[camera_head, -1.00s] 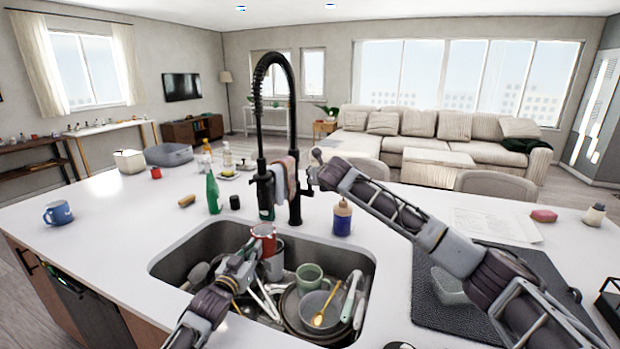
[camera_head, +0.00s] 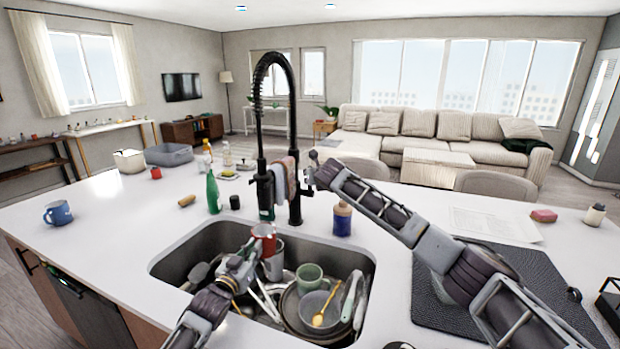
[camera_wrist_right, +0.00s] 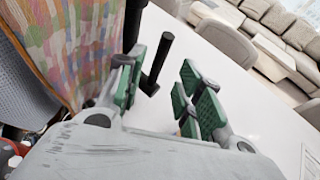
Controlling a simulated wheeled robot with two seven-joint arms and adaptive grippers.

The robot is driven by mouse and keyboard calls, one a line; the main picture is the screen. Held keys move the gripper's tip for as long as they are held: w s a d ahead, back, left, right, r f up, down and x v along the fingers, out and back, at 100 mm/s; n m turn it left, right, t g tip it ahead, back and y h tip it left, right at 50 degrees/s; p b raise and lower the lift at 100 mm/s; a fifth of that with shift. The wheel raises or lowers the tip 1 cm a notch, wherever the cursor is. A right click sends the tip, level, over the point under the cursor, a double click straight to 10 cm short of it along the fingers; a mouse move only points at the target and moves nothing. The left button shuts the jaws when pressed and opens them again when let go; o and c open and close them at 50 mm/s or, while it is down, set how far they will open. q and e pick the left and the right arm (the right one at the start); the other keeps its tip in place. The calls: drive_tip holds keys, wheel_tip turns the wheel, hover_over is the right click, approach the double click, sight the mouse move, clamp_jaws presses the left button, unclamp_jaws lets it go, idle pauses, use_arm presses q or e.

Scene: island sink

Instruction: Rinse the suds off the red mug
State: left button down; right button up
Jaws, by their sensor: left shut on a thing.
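The red mug (camera_head: 264,236) is over the back of the sink (camera_head: 165,265), below the black spring-neck faucet (camera_head: 262,150). My left gripper (camera_head: 252,250) is shut on it. Suds on the mug are too small to make out, and no water stream is visible. My right gripper (camera_head: 316,170) is beside the faucet, at its right. In the right wrist view its green-padded fingers (camera_wrist_right: 160,88) are apart, with the black faucet lever (camera_wrist_right: 158,62) showing in the gap. I cannot tell whether the fingers touch it.
The sink holds a green mug (camera_head: 310,276), a grey bowl (camera_head: 318,308), a metal cup and utensils. A checked cloth (camera_head: 290,176) hangs at the faucet. The left counter is mostly clear.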

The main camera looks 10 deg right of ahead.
hover_over(310, 190)
drive_tip(key=shift+w+d+f, duration=0.1)
drive_tip(key=shift+w+f, duration=0.1)
drive_tip(key=shift+f, duration=0.45)
drive_tip(key=shift+w+f, duration=0.15)
drive_tip(key=shift+f, duration=0.5)
clamp_jaws()
idle(0.4)
